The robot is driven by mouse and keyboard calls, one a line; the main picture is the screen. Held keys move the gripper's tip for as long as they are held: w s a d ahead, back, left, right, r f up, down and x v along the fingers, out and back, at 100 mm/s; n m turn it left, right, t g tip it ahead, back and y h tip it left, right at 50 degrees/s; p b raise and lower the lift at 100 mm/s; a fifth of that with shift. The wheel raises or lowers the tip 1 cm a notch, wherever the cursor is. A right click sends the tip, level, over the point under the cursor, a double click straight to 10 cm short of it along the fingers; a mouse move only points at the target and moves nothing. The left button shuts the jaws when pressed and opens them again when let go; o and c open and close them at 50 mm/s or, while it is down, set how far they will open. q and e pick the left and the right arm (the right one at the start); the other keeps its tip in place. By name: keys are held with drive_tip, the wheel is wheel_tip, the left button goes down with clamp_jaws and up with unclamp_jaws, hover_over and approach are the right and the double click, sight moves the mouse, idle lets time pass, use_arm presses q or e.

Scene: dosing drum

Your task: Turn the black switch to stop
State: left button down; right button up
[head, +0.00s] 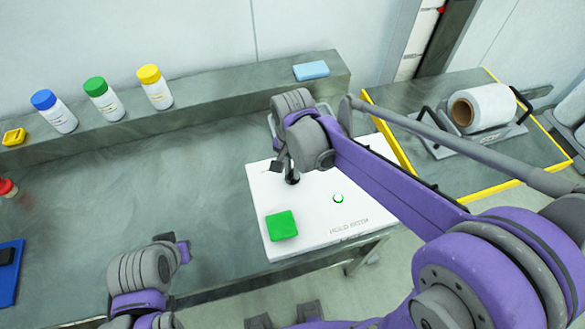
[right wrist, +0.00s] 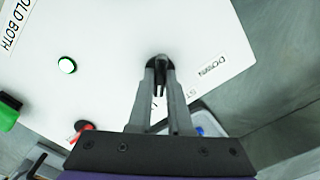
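The black switch (right wrist: 157,61) is on the white panel (head: 315,215); its base also shows in the head view (head: 292,179), just below my right gripper. My right gripper (right wrist: 159,72) reaches down to the switch, with its two narrow fingers close together on either side of the dark knob. Fingers and knob overlap, so the knob's exact angle is hard to tell. A label reading "DOSING" (right wrist: 208,67) lies to the right of the switch; another starting with "ST" (right wrist: 190,95) is partly covered by the fingers. My left gripper (head: 182,248) is low at the left, away from the panel.
The panel also carries a green block-like button (head: 281,225), a lit round green-white button (head: 338,198) and a red part (right wrist: 84,125). A white roll (head: 490,106) lies at the right.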

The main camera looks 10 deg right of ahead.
clamp_jaws()
use_arm(q)
drive_tip(key=shift+f, duration=0.1)
drive_tip(key=shift+s+f+b, duration=0.15)
drive_tip(key=shift+f+b, duration=0.25)
drive_tip(key=shift+f, duration=0.05)
use_arm(e)
drive_tip(key=n, duration=0.3)
drive_tip(key=shift+n, duration=0.4)
use_arm(q)
drive_tip(key=shift+s+f+b, duration=0.15)
drive_tip(key=shift+f+b, duration=0.15)
drive_tip(key=shift+f, duration=0.1)
use_arm(e)
drive_tip(key=n, duration=0.4)
drive_tip(key=shift+n, duration=0.4)
drive_tip(key=o, duration=0.6)
unclamp_jaws()
drive_tip(key=shift+c, duration=0.2)
drive_tip(key=shift+r, duration=0.15)
